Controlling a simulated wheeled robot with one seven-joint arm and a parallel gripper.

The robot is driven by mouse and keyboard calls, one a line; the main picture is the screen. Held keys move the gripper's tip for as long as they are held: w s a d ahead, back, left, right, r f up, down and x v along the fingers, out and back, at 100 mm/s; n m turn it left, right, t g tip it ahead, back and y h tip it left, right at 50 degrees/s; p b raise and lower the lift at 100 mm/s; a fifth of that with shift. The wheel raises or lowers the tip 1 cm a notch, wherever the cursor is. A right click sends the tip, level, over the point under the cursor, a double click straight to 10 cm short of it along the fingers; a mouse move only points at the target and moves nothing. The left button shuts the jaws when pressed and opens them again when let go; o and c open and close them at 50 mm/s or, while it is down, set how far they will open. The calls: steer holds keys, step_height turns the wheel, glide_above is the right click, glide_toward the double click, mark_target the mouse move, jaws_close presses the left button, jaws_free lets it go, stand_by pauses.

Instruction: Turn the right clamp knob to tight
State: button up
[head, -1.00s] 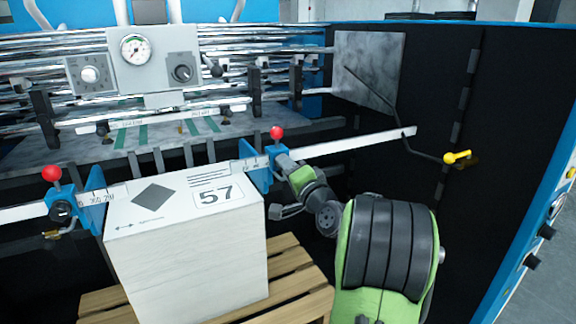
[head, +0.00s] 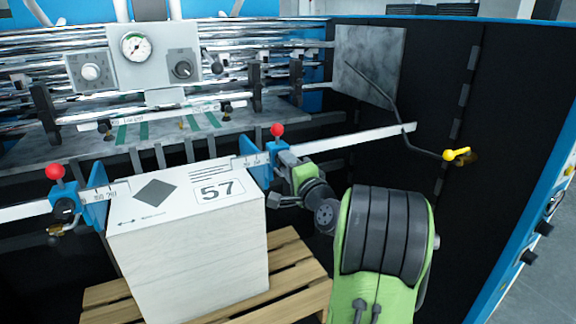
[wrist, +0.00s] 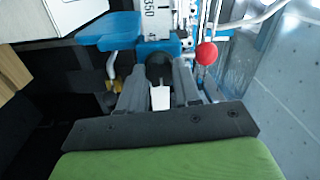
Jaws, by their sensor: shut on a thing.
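The right clamp (head: 256,164) is a blue block on the ruled bar, with a red ball (head: 277,130) on top. In the wrist view, the clamp (wrist: 150,45) has its dark round knob (wrist: 158,64) facing me. My gripper (wrist: 158,78) is shut on this knob, one finger on each side. A pale strip (wrist: 160,98) shows between the fingers. In the head view, my gripper (head: 287,160) is at the clamp's right side and hides the knob. The knob's setting cannot be read.
A white stack marked 57 (head: 190,250) stands on a wooden pallet (head: 290,275), left of my arm. The left clamp (head: 95,208) has its own red ball and dark knob. A yellow-ended crank (head: 455,155) is at the right.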

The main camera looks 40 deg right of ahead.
steer(key=o, duration=1.1)
steer(key=shift+c, duration=0.2)
steer(key=b+v, duration=0.5)
steer(key=v, duration=1)
steer(key=shift+s, duration=0.35)
steer(key=shift+a+f, duration=0.1)
steer(key=shift+f, duration=0.05)
